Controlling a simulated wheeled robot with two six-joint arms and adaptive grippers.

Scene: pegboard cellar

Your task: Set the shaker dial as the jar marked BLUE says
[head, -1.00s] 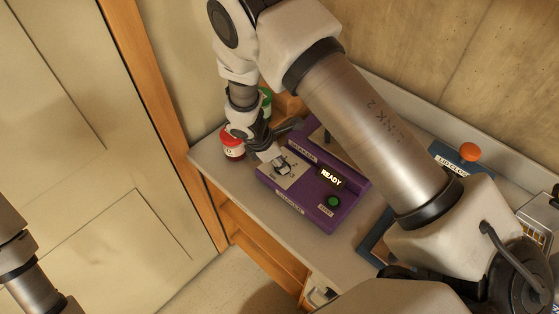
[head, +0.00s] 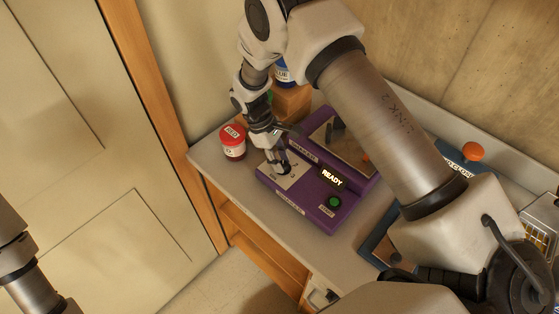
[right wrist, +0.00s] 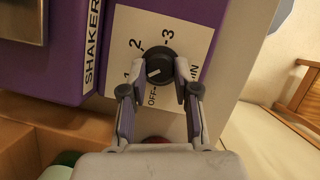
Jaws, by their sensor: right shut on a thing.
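The purple shaker (head: 308,212) stands on the bench with its READY display lit. Its dial (right wrist: 159,66) is a black knob with a short light mark on a white plate marked OFF, 1, 2, 3 and MIN. The mark lies toward the lower left in the right wrist view, roughly between OFF and 1. My right gripper (head: 279,167) is shut on the dial, a finger on each side; it also shows in the right wrist view (right wrist: 157,88). The jar marked BLUE (head: 283,74) is partly behind my right arm; only part of its label shows. My left gripper is out of view.
A red-lidded jar marked RED (head: 233,141) stands left of the shaker. A wooden block (head: 291,102) is below the blue jar. A green button (head: 334,201) is on the shaker's front. A device with an orange knob (head: 473,151) is at right.

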